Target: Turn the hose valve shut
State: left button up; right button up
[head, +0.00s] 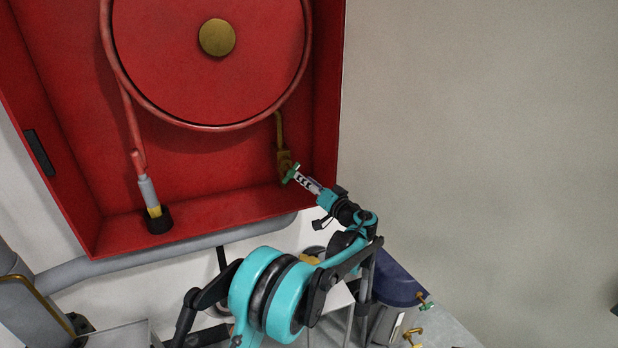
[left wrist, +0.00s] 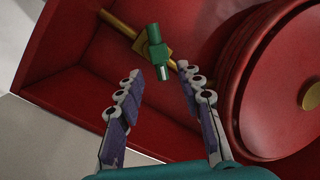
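The hose valve has a green handle (head: 291,173) on a brass body (head: 284,158), low at the right inside the red hose cabinet. My left gripper (head: 302,180) is at the handle, coming from the lower right. In the left wrist view, the left gripper (left wrist: 160,76) is open, with a finger on either side. The green handle (left wrist: 154,44) lies ahead of the gap, its near end between the fingertips in the picture. I see no finger pressed on it. The brass body (left wrist: 138,40) is partly hidden behind the handle. My right gripper does not show.
The red hose reel (head: 170,60) fills the cabinet above the valve. The cabinet's floor and right wall (head: 328,110) are close to my left gripper. A hose nozzle (head: 149,192) sits in a black holder at left. A grey pipe (head: 120,262) runs below the cabinet.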

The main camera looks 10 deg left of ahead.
aim_at(293, 174)
pick_arm(q)
jog(key=b+x, duration=0.1)
jog(key=x, duration=0.6)
jog(key=shift+w+a+f, duration=0.1)
jog(key=shift+w+a, duration=0.1)
jog(key=shift+w, duration=0.05)
grip_shut()
